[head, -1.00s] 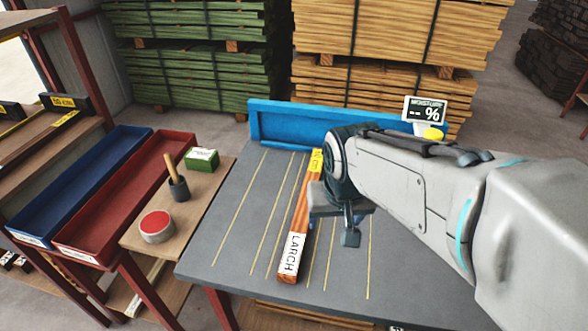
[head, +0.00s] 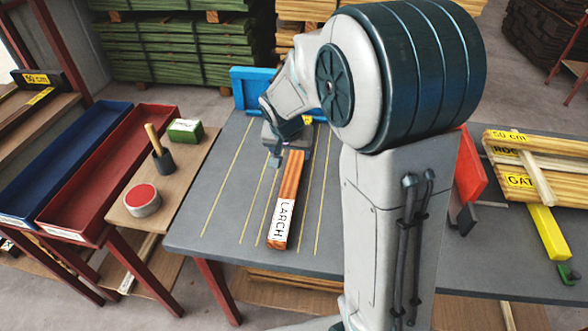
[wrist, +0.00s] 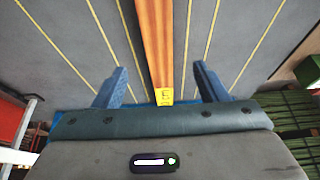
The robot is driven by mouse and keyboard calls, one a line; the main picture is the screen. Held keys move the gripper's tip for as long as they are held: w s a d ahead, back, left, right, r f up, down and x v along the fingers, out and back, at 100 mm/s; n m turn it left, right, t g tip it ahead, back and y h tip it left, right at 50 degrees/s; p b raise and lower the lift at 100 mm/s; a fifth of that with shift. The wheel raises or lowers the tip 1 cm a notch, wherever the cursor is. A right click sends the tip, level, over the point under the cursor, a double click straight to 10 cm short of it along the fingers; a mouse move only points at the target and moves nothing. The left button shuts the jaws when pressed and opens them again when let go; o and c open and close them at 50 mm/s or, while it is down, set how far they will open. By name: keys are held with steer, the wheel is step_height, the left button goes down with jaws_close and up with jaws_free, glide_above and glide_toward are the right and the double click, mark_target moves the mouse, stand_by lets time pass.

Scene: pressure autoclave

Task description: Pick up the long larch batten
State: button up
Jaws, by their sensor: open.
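The larch batten (head: 289,190) lies on the grey table, its white LARCH label at the near end. In the wrist view the batten (wrist: 156,40) runs between the two blue fingers toward my palm, with a yellow label at its far end. My gripper (wrist: 160,85) is open, one finger on each side of the batten with gaps between. In the head view my gripper (head: 281,150) is over the far part of the batten and my arm hides some of it. The height of the fingers above the table is hard to tell.
The grey table (head: 215,210) has yellow lines and a blue back stop (head: 249,85). At left are a red tray (head: 112,165), a blue tray (head: 62,150) and a shelf with a red-topped tin (head: 142,200). At right lie labelled boards (head: 525,160) and a yellow piece (head: 548,232).

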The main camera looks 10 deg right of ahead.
mark_target(294, 166)
steer(key=x, duration=0.9)
steer(key=shift+w+d+f+p, duration=0.15)
steer(key=shift+w+f+p, duration=0.05)
steer(key=shift+f+p, duration=0.1)
steer(key=shift+r, duration=0.15)
steer(key=c, duration=1.3)
